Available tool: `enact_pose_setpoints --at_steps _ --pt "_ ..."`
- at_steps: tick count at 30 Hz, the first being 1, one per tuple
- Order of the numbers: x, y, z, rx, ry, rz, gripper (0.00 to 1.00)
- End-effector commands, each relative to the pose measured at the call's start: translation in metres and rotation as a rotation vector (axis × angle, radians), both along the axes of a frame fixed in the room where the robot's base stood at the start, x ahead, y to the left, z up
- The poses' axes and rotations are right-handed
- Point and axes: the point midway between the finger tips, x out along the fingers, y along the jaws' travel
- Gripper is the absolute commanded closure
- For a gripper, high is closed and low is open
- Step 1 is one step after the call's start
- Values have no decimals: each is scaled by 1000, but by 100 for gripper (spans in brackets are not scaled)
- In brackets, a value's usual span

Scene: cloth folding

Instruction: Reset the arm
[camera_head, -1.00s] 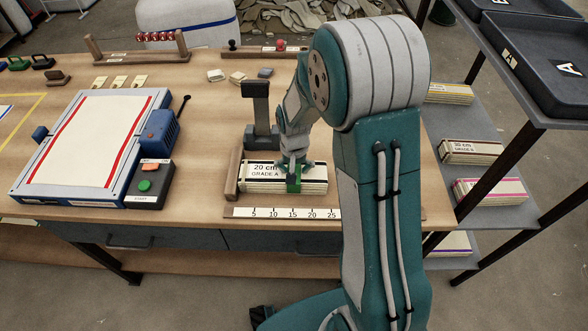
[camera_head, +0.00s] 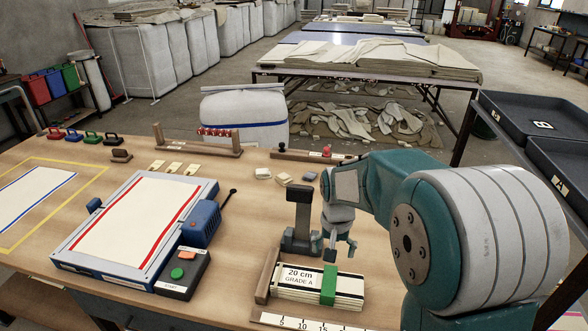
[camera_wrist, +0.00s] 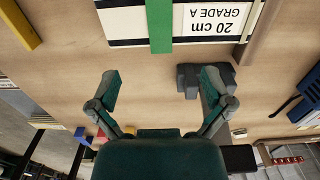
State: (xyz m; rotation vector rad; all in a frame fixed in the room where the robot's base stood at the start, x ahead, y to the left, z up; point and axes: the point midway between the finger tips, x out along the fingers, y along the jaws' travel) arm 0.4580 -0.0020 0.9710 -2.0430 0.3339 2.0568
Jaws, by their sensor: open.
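My gripper (camera_head: 341,247) is open and empty above the bench, just behind the folded cloth stack (camera_head: 295,293). The stack has a "20 cm GRADE A" label and a green band (camera_head: 328,285) around it. In the wrist view my gripper (camera_wrist: 160,85) has its fingers spread wide, with bare bench between them. The banded stack (camera_wrist: 195,22) lies beyond the fingertips, apart from them. My arm covers the right part of the bench in the head view.
A dark upright clamp (camera_head: 300,225) stands close to the left of my gripper. A blue-framed press board (camera_head: 95,265) with a start box (camera_head: 183,272) lies to the left. A ruler (camera_head: 300,322) lies in front of the stack. Black trays (camera_head: 520,115) stand at the right.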

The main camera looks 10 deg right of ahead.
Motion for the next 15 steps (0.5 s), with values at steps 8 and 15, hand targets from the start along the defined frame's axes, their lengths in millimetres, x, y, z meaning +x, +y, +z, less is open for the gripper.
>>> enact_pose_setpoints --at_steps 8,15 --pt "-31 1 46 -3 -92 53 0" --pt "-82 2 93 -13 -214 132 0"
